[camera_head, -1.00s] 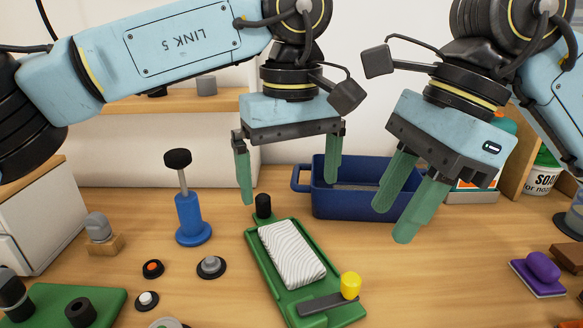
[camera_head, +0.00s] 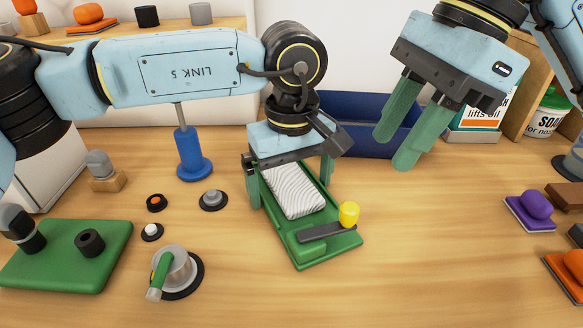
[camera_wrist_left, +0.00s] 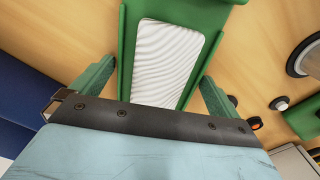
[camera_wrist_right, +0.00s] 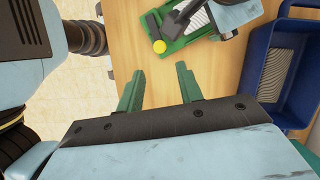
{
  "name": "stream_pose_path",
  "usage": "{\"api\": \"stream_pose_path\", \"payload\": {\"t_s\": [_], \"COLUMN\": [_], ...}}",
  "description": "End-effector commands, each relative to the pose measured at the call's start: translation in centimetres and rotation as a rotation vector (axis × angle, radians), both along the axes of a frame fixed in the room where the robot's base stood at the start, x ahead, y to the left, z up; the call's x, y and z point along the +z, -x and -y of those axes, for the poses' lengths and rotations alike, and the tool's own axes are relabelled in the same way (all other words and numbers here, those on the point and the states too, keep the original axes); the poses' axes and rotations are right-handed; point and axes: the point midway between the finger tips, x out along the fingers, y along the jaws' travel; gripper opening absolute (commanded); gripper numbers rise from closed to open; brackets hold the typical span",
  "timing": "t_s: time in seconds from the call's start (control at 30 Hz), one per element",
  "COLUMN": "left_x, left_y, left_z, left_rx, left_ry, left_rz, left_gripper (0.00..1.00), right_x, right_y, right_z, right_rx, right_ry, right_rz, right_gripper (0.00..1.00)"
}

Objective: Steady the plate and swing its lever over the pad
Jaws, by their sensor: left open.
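The green plate (camera_head: 325,253) lies on the table with a white ribbed pad (camera_head: 297,192) set in it. Its lever (camera_head: 320,231), a dark flat bar with a yellow knob (camera_head: 349,214), lies across the near end, clear of the pad. My left gripper (camera_head: 292,192) is open and low over the far part of the plate, one finger on each side; I cannot tell whether they touch it. The left wrist view shows the pad (camera_wrist_left: 165,60) between those fingers. My right gripper (camera_head: 396,150) is open and empty, raised to the right of the plate. The plate's far end is hidden.
A blue bin (camera_head: 365,125) stands behind the plate. A blue plunger-like post (camera_head: 188,155), small round knobs, a crank disc (camera_head: 180,270) and a green board (camera_head: 65,260) are at left. Purple (camera_head: 535,205) and orange stamps are at right. The table right of the plate is clear.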

Motion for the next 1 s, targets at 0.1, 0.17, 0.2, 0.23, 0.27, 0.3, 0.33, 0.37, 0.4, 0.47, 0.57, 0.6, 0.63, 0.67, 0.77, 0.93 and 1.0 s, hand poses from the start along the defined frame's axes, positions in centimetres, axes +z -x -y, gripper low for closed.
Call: {"api": "stream_pose_path", "payload": {"t_s": [0.1,0.17,0.2,0.23,0.27,0.3,0.33,0.37,0.4,0.47,0.57,0.6,0.63,0.67,0.77,0.93,1.0], "left_x": [0.0,0.0,0.0,0.0,0.0,0.0,0.0,0.0,0.0,0.0,0.0,0.0,0.0,0.0,0.0,0.0,0.0], "left_y": [0.0,0.0,0.0,0.0,0.0,0.0,0.0,0.0,0.0,0.0,0.0,0.0,0.0,0.0,0.0,0.0,0.0], "left_z": [0.0,0.0,0.0,0.0,0.0,0.0,0.0,0.0,0.0,0.0,0.0,0.0,0.0,0.0,0.0,0.0,0.0], "left_rx": [0.0,0.0,0.0,0.0,0.0,0.0,0.0,0.0,0.0,0.0,0.0,0.0,0.0,0.0,0.001,0.0,0.0], "left_ry": [0.0,0.0,0.0,0.0,0.0,0.0,0.0,0.0,0.0,0.0,0.0,0.0,0.0,0.0,0.0,0.0,0.0], "left_rz": [0.0,0.0,0.0,0.0,0.0,0.0,0.0,0.0,0.0,0.0,0.0,0.0,0.0,0.0,0.0,0.0,0.0], "left_gripper": [1.0,1.0,0.99,0.95,0.91,0.86,0.82,0.78,0.72,0.65,0.6,0.6,0.6,0.6,0.6,0.6,0.6], "right_x": [0.0,0.0,0.0,0.0,0.0,0.0,0.0,0.0,0.0,0.0,0.0,0.0,0.0,0.0,-0.4,-1.8,-2.3], "right_y": [0.0,0.0,0.0,0.0,0.0,0.0,0.0,0.0,0.0,0.0,0.0,0.0,0.0,0.0,0.1,0.5,0.7], "right_z": [0.0,0.0,0.0,0.0,0.0,0.0,0.0,0.0,0.0,0.0,0.0,0.0,0.0,0.0,-0.3,-1.1,-1.3], "right_rx": [0.0,0.0,0.0,0.0,0.0,0.0,0.0,0.0,0.0,0.0,0.0,0.0,0.0,-0.002,-0.032,-0.14,-0.171], "right_ry": [0.0,0.0,0.0,0.0,0.0,0.0,0.0,0.0,0.0,0.0,0.0,0.0,0.0,0.001,0.014,0.042,0.048], "right_rz": [0.0,0.0,0.0,0.0,0.0,0.0,0.0,0.0,0.0,0.0,0.0,0.0,0.0,0.0,0.003,0.007,0.006], "right_gripper": [0.36,0.36,0.36,0.36,0.36,0.36,0.36,0.36,0.36,0.36,0.36,0.36,0.36,0.36,0.36,0.36,0.36]}}
